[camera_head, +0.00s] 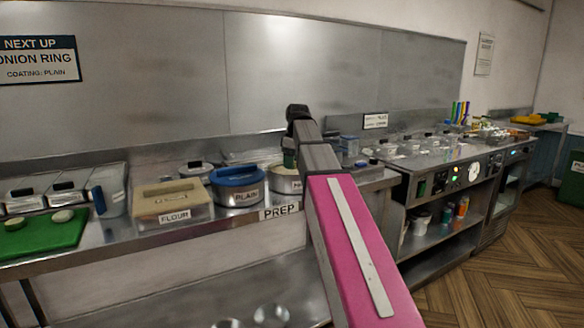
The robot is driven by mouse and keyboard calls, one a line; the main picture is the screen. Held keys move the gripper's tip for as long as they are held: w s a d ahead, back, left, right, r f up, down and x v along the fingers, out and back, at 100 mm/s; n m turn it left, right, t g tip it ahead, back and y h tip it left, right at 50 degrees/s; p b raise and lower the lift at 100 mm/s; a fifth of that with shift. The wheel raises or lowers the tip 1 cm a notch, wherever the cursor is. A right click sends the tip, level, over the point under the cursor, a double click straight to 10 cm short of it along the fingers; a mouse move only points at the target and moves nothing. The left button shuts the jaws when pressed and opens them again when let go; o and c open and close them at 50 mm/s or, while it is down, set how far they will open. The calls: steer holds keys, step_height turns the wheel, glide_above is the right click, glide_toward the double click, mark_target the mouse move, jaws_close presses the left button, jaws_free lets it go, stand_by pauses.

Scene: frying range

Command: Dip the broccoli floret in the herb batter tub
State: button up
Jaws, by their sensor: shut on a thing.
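My gripper (290,146) is at the far end of my pink and grey arm, above the back of the prep counter. It is small and partly hidden by the arm. It is shut on a dark green thing, which looks like the broccoli floret (289,158). A round metal tub (284,185) is directly below the floret, and the arm covers its right side. Its label is mostly hidden, with only a first letter like H showing, so it appears to be the herb batter tub. I cannot tell whether the floret touches the batter.
A blue-rimmed tub labelled PLAIN (238,196) stands just left, then a FLOUR box (173,214). A green board (40,236) with pale round pieces lies at the far left. The frying range (450,160) stands to the right. The wall panel is behind.

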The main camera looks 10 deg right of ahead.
steer(key=shift+r, duration=2.1)
steer(key=shift+r, duration=1.5)
